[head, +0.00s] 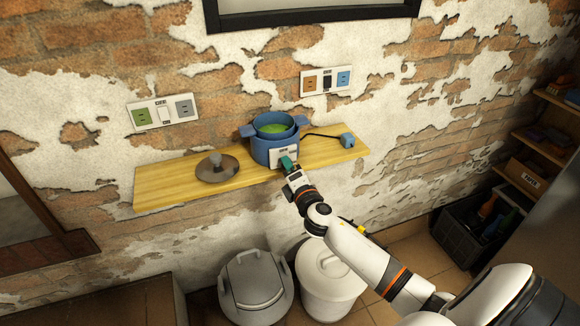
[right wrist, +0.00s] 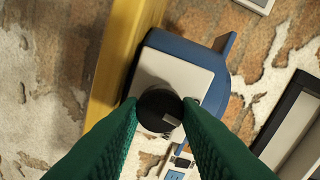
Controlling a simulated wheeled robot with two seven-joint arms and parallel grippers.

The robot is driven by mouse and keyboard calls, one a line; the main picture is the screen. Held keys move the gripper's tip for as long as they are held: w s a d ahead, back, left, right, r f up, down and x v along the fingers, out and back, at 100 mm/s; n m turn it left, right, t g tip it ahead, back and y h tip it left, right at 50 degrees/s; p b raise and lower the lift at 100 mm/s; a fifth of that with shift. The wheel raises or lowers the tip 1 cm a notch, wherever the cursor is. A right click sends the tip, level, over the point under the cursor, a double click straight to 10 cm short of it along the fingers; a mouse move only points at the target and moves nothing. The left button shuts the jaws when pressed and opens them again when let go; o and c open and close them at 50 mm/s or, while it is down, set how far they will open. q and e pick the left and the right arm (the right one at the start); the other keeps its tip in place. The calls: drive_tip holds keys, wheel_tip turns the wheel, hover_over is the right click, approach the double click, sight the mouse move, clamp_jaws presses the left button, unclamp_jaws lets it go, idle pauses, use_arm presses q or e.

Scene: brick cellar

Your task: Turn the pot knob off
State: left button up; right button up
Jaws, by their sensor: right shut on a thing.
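The blue pot (head: 261,147) stands on the wooden shelf, with green contents showing inside it. A pale control panel (head: 277,157) is on its front, and it fills the middle of the right wrist view (right wrist: 172,70). The dark round knob (right wrist: 159,110) sits on that panel, with a light mark on its face. My right gripper (head: 287,164) is at the pot's front. In the right wrist view its green fingers (right wrist: 160,116) are closed on both sides of the knob. The knob is hidden in the head view. My left gripper is not in view.
The wooden shelf (head: 163,182) holds a brown lid (head: 217,167) left of the pot and a blue plug (head: 347,140) on a cord to its right. Wall sockets (head: 162,112) are above. Two bins (head: 254,285) stand below; a black crate (head: 478,230) is at right.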

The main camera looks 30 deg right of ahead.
drive_tip(key=shift+f+n, duration=0.1)
drive_tip(key=shift+n, duration=0.8)
drive_tip(key=o, duration=1)
drive_tip(key=shift+b+v, duration=0.7)
drive_tip(key=shift+v, duration=5.3)
